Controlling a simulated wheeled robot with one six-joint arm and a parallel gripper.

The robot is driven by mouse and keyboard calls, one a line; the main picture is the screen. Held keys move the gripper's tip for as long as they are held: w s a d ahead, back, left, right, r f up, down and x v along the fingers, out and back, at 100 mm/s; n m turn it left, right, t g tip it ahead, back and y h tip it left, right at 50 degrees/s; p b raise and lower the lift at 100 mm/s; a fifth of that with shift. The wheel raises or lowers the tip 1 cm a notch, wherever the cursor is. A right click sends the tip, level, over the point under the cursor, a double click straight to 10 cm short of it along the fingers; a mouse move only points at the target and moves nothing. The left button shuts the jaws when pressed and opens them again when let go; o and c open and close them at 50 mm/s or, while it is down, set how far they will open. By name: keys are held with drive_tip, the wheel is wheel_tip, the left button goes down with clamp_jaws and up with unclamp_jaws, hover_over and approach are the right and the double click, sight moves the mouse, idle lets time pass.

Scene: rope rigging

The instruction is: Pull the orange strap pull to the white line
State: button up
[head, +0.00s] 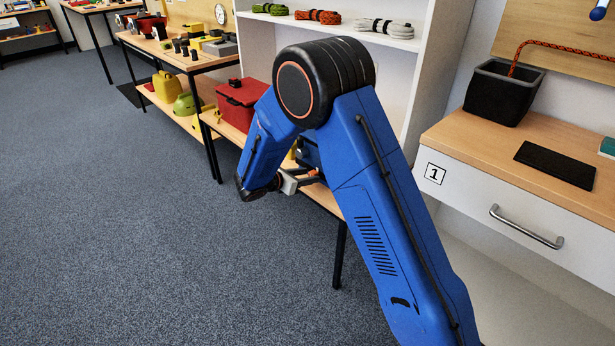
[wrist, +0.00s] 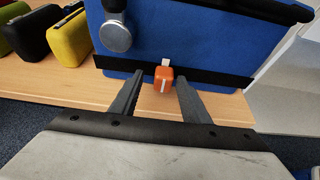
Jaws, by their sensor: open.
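The orange strap pull (wrist: 160,82) is a small block at the black strap (wrist: 210,80) across a blue case (wrist: 205,40) in the wrist view. A small white tab shows just above the pull, and a thin white mark on its face; I cannot tell whether either is the white line. My gripper (wrist: 158,79) is open, one finger on each side of the pull, with gaps on both sides. Whether the fingers reach its depth is unclear. In the head view my gripper (head: 312,179) is low behind my arm, with a bit of orange at its tip. My arm hides most of the case there.
The case stands on a wooden shelf (wrist: 80,95). In the head view a red toolbox (head: 240,103) is nearby, a white drawer unit (head: 510,205) stands right, and the carpet at left is clear.

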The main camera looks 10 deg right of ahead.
drive_tip(key=v, duration=1.7)
drive_tip(key=shift+f, duration=0.1)
drive_tip(key=s+d+r+m+g+y, duration=0.15)
drive_tip(key=s+d+r+m, duration=0.25)
drive_tip(key=d, duration=0.4)
drive_tip(key=s+d+r+m+g+y, duration=0.1)
drive_tip(key=s+d+r+m+g, duration=0.15)
drive_tip(key=s+d, duration=0.35)
drive_tip(key=s+d+r+m+g+y, duration=0.1)
drive_tip(key=s+d+r+m+g, duration=0.15)
drive_tip(key=d+r+m, duration=0.45)
drive_tip(key=s+d+m+t+y, duration=0.1)
drive_tip(key=s+d+m+y, duration=0.1)
drive_tip(key=s, duration=0.6)
drive_tip(key=s+d+m+t+y, duration=0.1)
drive_tip(key=s+d+m+y, duration=0.2)
drive_tip(key=s, duration=0.5)
drive_tip(key=s+d+m+t+y, duration=0.1)
drive_tip(key=s+d+m, duration=0.3)
drive_tip(key=s, duration=0.5)
drive_tip(key=shift+r+m+y, duration=0.2)
drive_tip(key=shift+m+y, duration=0.45)
drive_tip(key=shift+m, duration=0.7)
drive_tip(key=shift+s+t, duration=0.1)
drive_tip(key=shift+t, duration=0.15)
